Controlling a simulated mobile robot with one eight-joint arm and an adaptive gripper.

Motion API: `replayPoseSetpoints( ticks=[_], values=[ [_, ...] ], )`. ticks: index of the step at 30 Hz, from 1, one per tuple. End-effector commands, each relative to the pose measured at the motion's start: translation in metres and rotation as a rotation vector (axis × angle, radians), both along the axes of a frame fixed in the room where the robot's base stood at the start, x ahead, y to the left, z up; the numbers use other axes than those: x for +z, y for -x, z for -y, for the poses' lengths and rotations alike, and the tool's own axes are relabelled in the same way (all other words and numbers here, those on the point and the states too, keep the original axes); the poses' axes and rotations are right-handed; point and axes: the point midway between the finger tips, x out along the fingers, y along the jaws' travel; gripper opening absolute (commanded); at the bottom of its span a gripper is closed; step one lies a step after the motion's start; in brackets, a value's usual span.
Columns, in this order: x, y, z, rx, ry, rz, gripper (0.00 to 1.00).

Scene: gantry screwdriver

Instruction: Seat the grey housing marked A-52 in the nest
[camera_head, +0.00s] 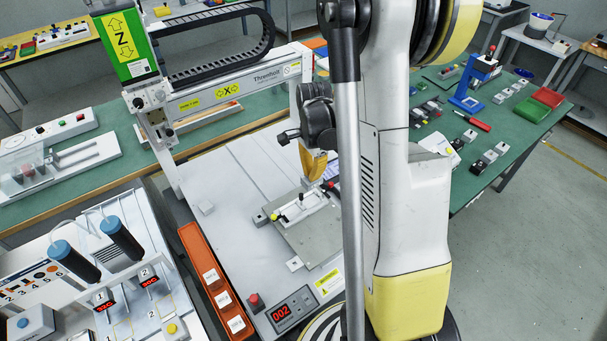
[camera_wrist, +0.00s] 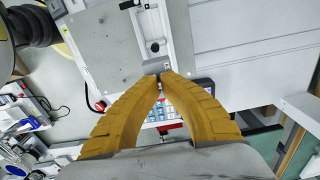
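The white fixture (camera_head: 313,207), which looks like the nest, sits on a grey plate on the gantry bed. It has a black part on top. It also shows at the top of the wrist view (camera_wrist: 151,25). My gripper (camera_head: 316,180) has yellow curved fingers and hangs over the bed just behind the fixture. In the wrist view its fingertips (camera_wrist: 166,75) come together near the fixture's end, and I make out nothing clearly held. Small grey blocks are in view, but no A-52 mark is legible, so I cannot tell which is the housing.
An orange bin strip (camera_head: 200,262) runs along the left edge. The green table (camera_head: 520,135) at right holds several blocks, a blue press (camera_head: 475,85), red and green trays. My arm hides the bed's right side.

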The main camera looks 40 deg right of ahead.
Motion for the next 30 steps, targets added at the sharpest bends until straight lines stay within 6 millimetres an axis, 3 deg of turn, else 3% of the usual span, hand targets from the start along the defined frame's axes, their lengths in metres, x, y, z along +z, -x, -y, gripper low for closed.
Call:
replayPoseSetpoints(
  ticks=[21,30],
  values=[
    [-0.069,-0.001,-0.001,0.005,0.000,0.000,0.00],
    [-0.073,0.000,-0.001,0.005,0.000,0.000,0.00]
  ],
)
